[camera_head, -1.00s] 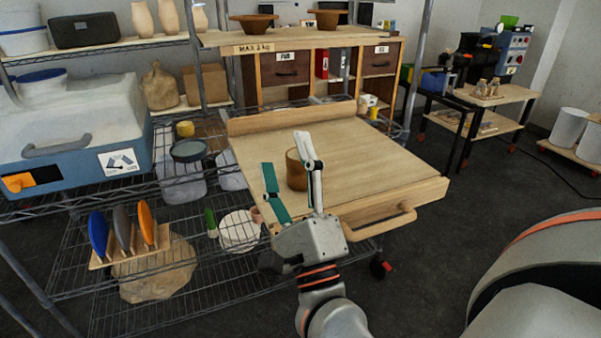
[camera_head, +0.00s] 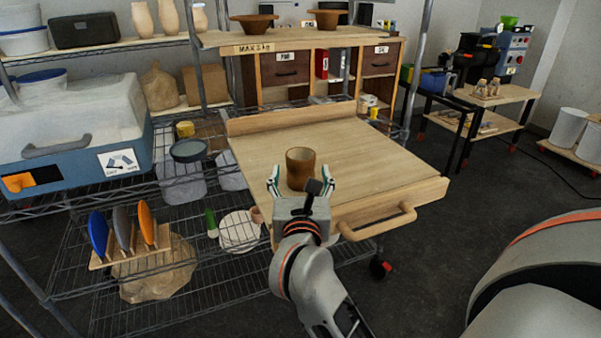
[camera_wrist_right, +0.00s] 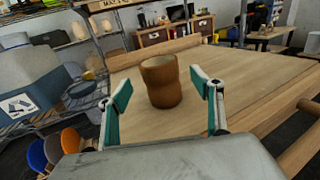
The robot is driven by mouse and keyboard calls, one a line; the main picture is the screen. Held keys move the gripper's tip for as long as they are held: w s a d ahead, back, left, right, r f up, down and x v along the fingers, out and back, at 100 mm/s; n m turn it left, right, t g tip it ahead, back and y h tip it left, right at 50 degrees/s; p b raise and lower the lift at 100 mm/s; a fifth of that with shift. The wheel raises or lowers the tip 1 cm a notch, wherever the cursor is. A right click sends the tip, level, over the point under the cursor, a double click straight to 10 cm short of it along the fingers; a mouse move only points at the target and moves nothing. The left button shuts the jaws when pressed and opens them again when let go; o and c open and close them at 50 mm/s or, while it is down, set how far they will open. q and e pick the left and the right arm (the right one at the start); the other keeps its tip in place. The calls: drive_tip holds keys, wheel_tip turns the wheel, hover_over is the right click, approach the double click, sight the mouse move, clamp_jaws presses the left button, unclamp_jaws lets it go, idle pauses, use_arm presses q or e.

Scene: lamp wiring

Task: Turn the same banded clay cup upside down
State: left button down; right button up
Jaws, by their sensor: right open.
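The brown clay cup (camera_head: 300,168) stands on the pull-out wooden board in the head view, with its open rim facing up. It also shows in the right wrist view (camera_wrist_right: 161,82), with a narrowed waist around its middle. My right gripper (camera_head: 301,179) is open at the near side of the cup, with one finger to each side of its line. In the right wrist view the fingers (camera_wrist_right: 160,90) stand apart, and the cup is between and just beyond them, apart from both. My left gripper is not in view.
The wooden board (camera_head: 380,165) is otherwise clear, with a raised back edge and a front handle (camera_head: 378,222). A wire shelf at left holds a blue-grey case (camera_head: 75,150) and coloured discs (camera_head: 122,227). Clay bowls (camera_head: 254,24) stand on the shelf behind.

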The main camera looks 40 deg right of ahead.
sight(301, 170)
drive_tip(key=x, duration=0.3)
drive_tip(key=shift+w+d, duration=0.1)
drive_tip(key=shift+w, duration=0.1)
drive_tip(key=c, duration=1.4)
drive_tip(key=shift+c, duration=0.2)
